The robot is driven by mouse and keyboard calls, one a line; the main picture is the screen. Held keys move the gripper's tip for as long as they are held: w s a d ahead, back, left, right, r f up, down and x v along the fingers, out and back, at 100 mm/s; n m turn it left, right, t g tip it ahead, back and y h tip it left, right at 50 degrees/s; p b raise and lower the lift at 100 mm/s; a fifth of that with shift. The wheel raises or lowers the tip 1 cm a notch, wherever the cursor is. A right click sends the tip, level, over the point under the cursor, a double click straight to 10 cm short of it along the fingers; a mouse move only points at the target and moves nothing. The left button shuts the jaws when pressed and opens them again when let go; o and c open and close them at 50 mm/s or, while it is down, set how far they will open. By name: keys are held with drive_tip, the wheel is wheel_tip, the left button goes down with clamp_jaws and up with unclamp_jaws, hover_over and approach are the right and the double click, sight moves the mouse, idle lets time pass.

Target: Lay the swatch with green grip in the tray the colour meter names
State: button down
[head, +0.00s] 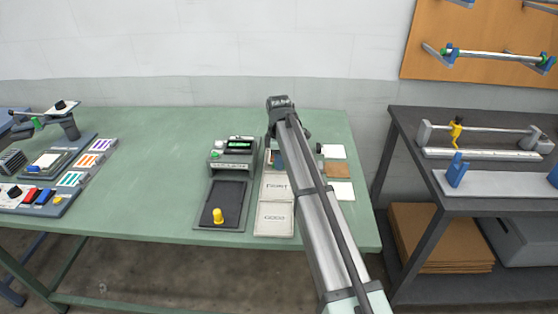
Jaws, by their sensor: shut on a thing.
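The colour meter (234,158) is a grey box with a small lit display (240,144); its green text is too small to read. A green knob-like piece (218,154) shows at its left side; I cannot tell if it is the swatch's green grip. Two pale lettered trays, an upper one (274,187) and a lower one (274,219), lie right of the meter; the lower appears to read GOOD. Another tray behind them is mostly hidden. My gripper (279,138) is over that far tray area, right of the meter. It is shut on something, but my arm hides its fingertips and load.
A dark tray (235,200) holds a piece with a yellow grip (217,216). White and brown cards lie right of my arm, including a brown one (338,171). A button console (40,195) stands far left. The green table (155,190) is clear between.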

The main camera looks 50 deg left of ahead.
idle(0.4)
drive_tip(key=shift+c, duration=2.1)
unclamp_jaws()
drive_tip(key=shift+r, duration=0.1)
drive_tip(key=shift+r, duration=3.35)
